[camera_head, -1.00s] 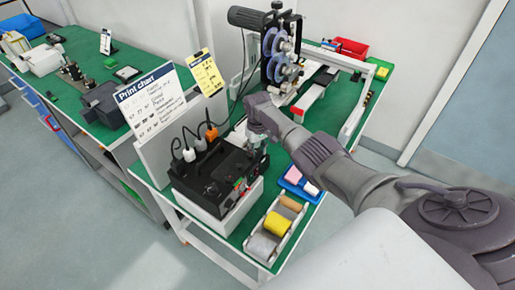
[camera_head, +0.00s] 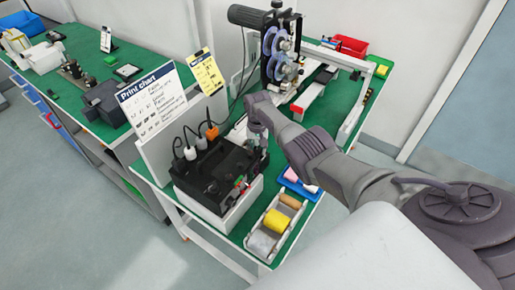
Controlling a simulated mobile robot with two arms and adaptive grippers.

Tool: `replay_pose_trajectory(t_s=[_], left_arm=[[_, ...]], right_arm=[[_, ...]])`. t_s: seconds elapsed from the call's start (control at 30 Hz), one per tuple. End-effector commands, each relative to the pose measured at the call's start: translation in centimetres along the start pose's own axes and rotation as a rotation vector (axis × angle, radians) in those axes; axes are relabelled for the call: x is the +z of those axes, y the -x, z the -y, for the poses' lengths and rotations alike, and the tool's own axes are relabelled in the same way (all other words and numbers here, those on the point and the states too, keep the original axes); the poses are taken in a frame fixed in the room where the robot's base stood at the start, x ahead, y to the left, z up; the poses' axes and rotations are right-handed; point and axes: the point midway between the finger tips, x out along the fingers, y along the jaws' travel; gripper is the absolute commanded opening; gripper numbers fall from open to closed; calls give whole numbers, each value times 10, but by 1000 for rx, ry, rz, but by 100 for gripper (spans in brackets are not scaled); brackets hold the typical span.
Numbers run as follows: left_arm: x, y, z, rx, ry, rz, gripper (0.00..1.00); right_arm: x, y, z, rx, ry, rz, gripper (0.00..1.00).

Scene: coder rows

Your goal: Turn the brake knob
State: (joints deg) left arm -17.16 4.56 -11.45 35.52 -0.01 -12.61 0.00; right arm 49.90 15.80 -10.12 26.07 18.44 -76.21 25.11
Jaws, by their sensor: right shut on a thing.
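The black coder machine (camera_head: 212,178) stands on a white base at the front of the green table. My right gripper (camera_head: 263,158) points down at the machine's right rear corner. It is shut on a small part there, which I take to be the brake knob; the fingers and wrist hide the knob itself. A small red and green control (camera_head: 240,182) shows on the machine's front right, just below the gripper. My left gripper is not in view.
A tray with yellow and clear rolls (camera_head: 272,224) stands at the table's front. A blue tray (camera_head: 300,183) lies right of the machine. A print chart (camera_head: 153,98) stands behind it. A reel machine (camera_head: 279,50) stands at the back.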

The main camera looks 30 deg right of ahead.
Motion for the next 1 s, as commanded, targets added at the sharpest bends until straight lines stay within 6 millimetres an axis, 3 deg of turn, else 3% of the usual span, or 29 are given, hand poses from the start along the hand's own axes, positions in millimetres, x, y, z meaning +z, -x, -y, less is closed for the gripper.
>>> replay_pose_trajectory(t_s=[0.37,0.4,0.43,0.77,1.0], left_arm=[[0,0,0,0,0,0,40],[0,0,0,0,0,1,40],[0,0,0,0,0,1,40],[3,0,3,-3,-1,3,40],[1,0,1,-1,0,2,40]], right_arm=[[-1,1,0,-1,-3,-4,0],[-1,1,0,-1,-3,-4,38],[-1,1,0,-1,-3,-4,43],[-1,1,0,-1,-2,-2,44],[-1,21,0,-2,-1,-4,44]])
